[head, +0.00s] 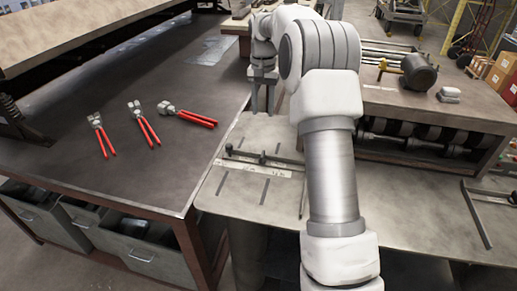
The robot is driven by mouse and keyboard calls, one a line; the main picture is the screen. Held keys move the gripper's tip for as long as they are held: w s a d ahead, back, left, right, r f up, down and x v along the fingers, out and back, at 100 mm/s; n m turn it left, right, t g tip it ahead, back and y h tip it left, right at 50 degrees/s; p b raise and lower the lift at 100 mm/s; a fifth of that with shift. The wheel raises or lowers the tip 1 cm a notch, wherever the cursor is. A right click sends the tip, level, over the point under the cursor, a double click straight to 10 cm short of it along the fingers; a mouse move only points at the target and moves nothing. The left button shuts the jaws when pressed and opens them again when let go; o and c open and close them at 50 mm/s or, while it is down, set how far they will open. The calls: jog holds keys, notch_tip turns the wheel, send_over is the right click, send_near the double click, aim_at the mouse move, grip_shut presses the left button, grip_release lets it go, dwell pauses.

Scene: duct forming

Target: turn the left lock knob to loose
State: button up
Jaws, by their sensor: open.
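A small dark knob (228,149) stands at the bar's left end. A second small upright part (262,157) stands further right along it. Which way the knob is turned is too small to tell. My gripper (262,108) points down above the back of the plate, behind the bar and apart from the knob. It is open, with nothing seen between its fingers. My arm hides the bar's right part.
Several red-handled tools (146,125) lie on the dark workbench (60,170) to the left. A roller machine with a motor (418,74) stands at the right.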

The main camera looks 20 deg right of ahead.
aim_at(263, 153)
notch_tip(263, 153, down, 17)
jog(key=shift+r+b, duration=0.1)
jog(key=shift+b, duration=0.2)
grip_shut()
dwell(0.4)
